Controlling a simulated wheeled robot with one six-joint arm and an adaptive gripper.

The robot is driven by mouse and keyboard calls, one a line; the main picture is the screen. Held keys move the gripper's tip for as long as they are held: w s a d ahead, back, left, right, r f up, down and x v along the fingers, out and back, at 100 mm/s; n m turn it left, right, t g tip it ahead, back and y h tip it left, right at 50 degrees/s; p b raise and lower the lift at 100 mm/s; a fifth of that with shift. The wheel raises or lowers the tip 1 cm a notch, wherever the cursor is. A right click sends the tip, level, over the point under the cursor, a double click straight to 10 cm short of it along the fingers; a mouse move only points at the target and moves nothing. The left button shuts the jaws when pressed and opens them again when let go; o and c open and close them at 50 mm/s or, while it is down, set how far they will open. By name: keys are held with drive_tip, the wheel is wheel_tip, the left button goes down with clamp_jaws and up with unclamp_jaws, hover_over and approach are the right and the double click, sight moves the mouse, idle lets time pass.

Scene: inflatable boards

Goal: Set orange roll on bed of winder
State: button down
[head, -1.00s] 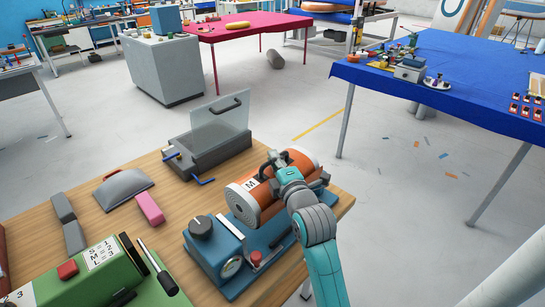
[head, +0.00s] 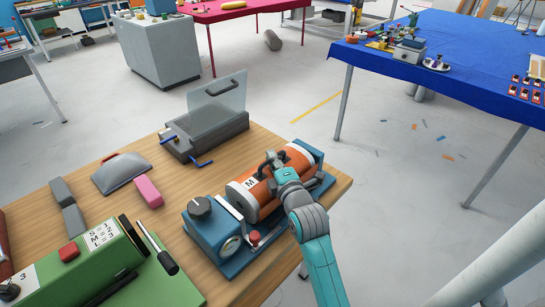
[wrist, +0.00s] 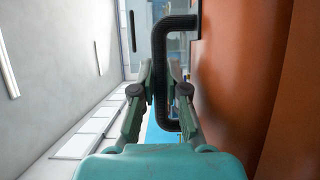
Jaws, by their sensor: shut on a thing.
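The orange roll (head: 266,196) has white bands, a label marked M and a black handle (wrist: 161,75). It lies lengthwise over the bed of the blue winder (head: 209,236), between its knob-and-dial block and its far end block. Whether it rests fully on the bed is hidden. My gripper (head: 273,164) is at the roll's upper side, shut on the handle. In the wrist view my gripper (wrist: 161,95) has its fingers on both sides of the handle bar, with the orange roll (wrist: 255,75) filling the right side.
The winder stands at the right of the wooden table (head: 180,190). A grey device with a clear panel (head: 216,103) is behind it. A grey bag-like piece (head: 121,174), a pink block (head: 148,191) and a green machine (head: 88,262) lie left. A blue table (head: 470,60) is far right.

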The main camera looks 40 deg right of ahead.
drive_tip(key=shift+f, duration=0.55)
idle(0.5)
drive_tip(key=c, duration=1.1)
unclamp_jaws()
drive_tip(key=shift+s+f, duration=0.15)
drive_tip(key=shift+f, duration=0.05)
drive_tip(key=v, duration=1.1)
drive_tip(key=shift+s+a+r, duration=0.2)
drive_tip(key=shift+s+a, duration=0.05)
drive_tip(key=shift+s, duration=0.1)
